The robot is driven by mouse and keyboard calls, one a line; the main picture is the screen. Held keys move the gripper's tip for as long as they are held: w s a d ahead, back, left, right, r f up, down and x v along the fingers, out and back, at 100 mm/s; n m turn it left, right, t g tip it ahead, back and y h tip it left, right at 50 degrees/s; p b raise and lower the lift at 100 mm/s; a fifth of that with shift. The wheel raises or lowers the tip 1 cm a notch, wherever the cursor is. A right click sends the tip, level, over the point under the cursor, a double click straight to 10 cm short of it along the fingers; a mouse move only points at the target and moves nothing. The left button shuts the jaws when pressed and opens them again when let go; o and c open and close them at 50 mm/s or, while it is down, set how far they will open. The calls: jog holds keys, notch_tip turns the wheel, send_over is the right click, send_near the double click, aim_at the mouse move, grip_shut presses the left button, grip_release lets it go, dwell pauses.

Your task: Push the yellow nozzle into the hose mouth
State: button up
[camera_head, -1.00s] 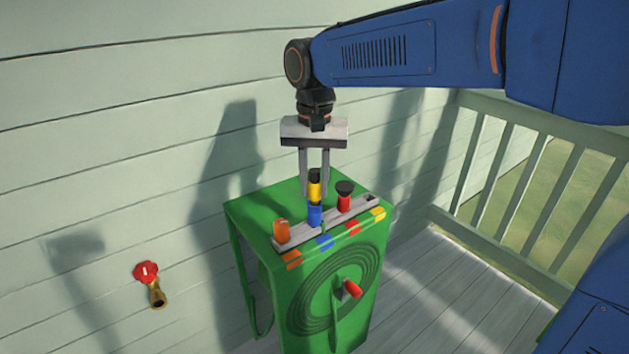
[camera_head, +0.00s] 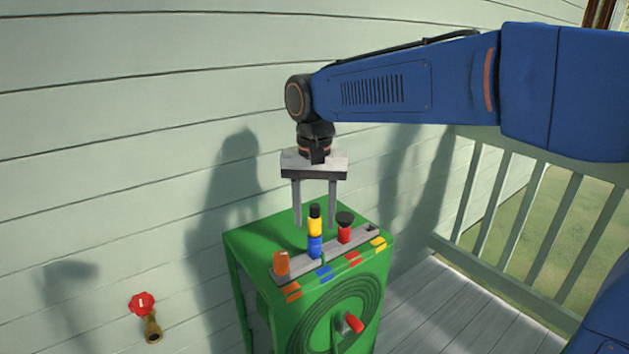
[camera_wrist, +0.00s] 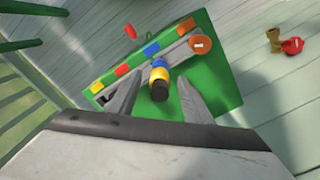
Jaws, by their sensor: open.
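The yellow nozzle (camera_head: 315,225), with a black end on top, stands upright on the blue hose mouth (camera_head: 315,247) in the grey rack (camera_head: 292,262). Yellow and blue meet with no gap that I can see; how deep the nozzle sits is hidden. My gripper (camera_head: 314,227) is open above the rack, one finger on each side of the nozzle and apart from it. In the wrist view the nozzle (camera_wrist: 159,74) and the blue piece (camera_wrist: 157,62) lie between my spread fingers (camera_wrist: 158,77).
An orange piece (camera_head: 281,263) and a red piece with a black top (camera_head: 344,230) stand on either side in the rack. The green hose box (camera_head: 252,236) carries them. A red-handled tap (camera_head: 142,303) is on the pale plank wall; a railing (camera_head: 490,200) stands right.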

notch_tip(320, 180, up, 17)
jog(key=shift+f, duration=0.2)
jog(key=shift+d, duration=0.1)
dwell(0.4)
jog(key=s+d+f+t, duration=0.1)
jog(key=s+d+f, duration=0.35)
jog(key=d, duration=0.25)
jog(key=s+d+f+n+t, duration=0.1)
jog(key=s+d+f, duration=0.3)
jog(key=d+f, duration=0.3)
jog(key=s+d+f+t, duration=0.1)
jog(key=s+d+f, duration=0.35)
jog(key=d, duration=0.35)
jog(key=s+d+f+t, duration=0.1)
jog(key=s+d+f, duration=0.4)
jog(key=f, duration=0.5)
jog(key=s, duration=0.2)
jog(key=shift+s+f+t, duration=0.2)
jog(key=shift+s+t, duration=0.1)
jog(key=shift+t, duration=0.1)
